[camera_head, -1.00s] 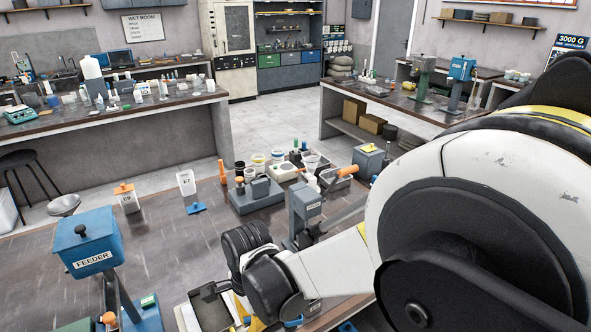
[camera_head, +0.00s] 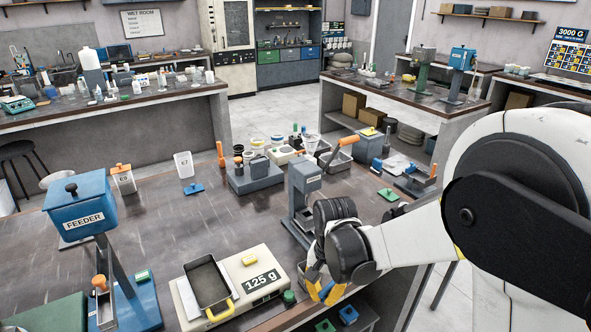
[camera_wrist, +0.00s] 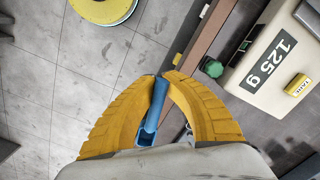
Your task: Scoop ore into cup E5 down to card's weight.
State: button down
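My gripper (camera_head: 322,292) is low at the right end of the scale, close to the bench's front edge. In the wrist view its yellow fingers (camera_wrist: 160,80) are closed around a narrow blue handle-like piece (camera_wrist: 152,108); what it belongs to is mostly hidden. The scale (camera_head: 252,268) reads 125 g and carries a dark rectangular pan (camera_head: 209,284); it also shows in the wrist view (camera_wrist: 262,92). A blue feeder (camera_head: 85,207) stands at the left. Labelled cups, one E7 (camera_head: 183,166) and one orange-lidded (camera_head: 123,181), stand behind. I cannot make out a label E5.
A grey-blue stand (camera_head: 306,182) rises just behind my gripper. A grey block (camera_head: 256,175) and several small pots stand farther back. The bench's middle left (camera_head: 165,225) is clear. In the wrist view, tiled floor (camera_wrist: 40,95) shows past the bench edge.

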jog(key=w+d+f+n+b, duration=0.1)
jog(key=d+f+n+b, duration=0.3)
jog(key=d, duration=0.8)
jog(key=shift+d+f, duration=0.15)
jog(key=shift+f, duration=0.65)
